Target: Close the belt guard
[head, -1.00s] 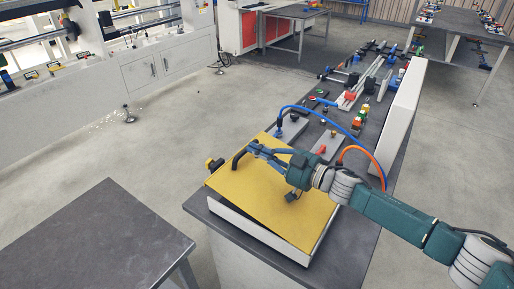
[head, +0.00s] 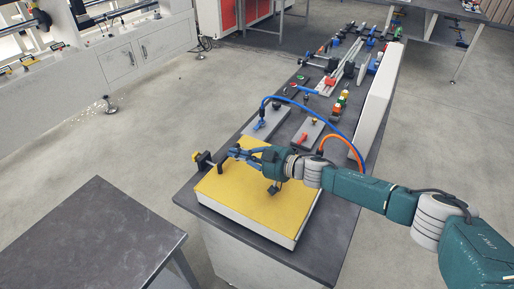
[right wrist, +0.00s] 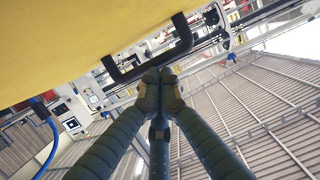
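The belt guard's yellow lid (head: 255,200) lies flat over the white box (head: 235,222) at the near end of the bench, with no clear gap along the front edge. Its black handle (head: 222,165) stands at the lid's left far side; it also shows in the right wrist view (right wrist: 183,38). My right gripper (head: 236,156) is low over the lid, beside the handle. In the right wrist view its fingertips (right wrist: 160,76) are together, just by the handle bar, with nothing seen between them. I cannot tell if they touch the handle. My left gripper is not in view.
A black-and-yellow part (head: 201,158) sits at the bench edge left of the lid. Blue (head: 312,107) and orange hoses arch behind my arm. A tall white panel (head: 378,105) lines the bench's right side. A dark table (head: 90,235) stands at the lower left, with floor between.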

